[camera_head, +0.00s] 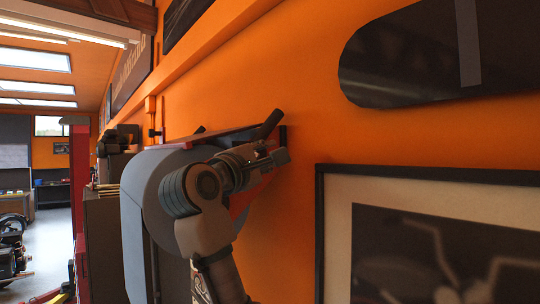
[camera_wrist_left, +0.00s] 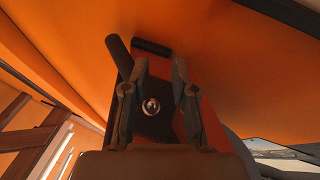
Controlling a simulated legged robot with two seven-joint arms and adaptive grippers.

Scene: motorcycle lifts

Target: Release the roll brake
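The roll (camera_head: 139,220) is a large pale grey drum against the orange wall, with a dark bracket plate at its near end. A short black brake lever (camera_head: 268,124) sticks up at the plate's upper right. It also shows in the left wrist view (camera_wrist_left: 118,54), beside the left fingertip. My left gripper (camera_head: 276,158) is just below the lever in the head view. In the left wrist view its fingers (camera_wrist_left: 159,72) are apart with nothing gripped between them. A silver bolt (camera_wrist_left: 151,106) on the black and red plate shows between the fingers. Contact with the lever is unclear. My right gripper is not in view.
The orange wall (camera_head: 300,60) is close behind the roll. A black-framed picture (camera_head: 319,240) hangs at the lower right and a dark rounded panel (camera_head: 400,65) at the upper right. Open floor (camera_head: 50,240) lies far left, with a motorcycle (camera_head: 12,250) at the edge.

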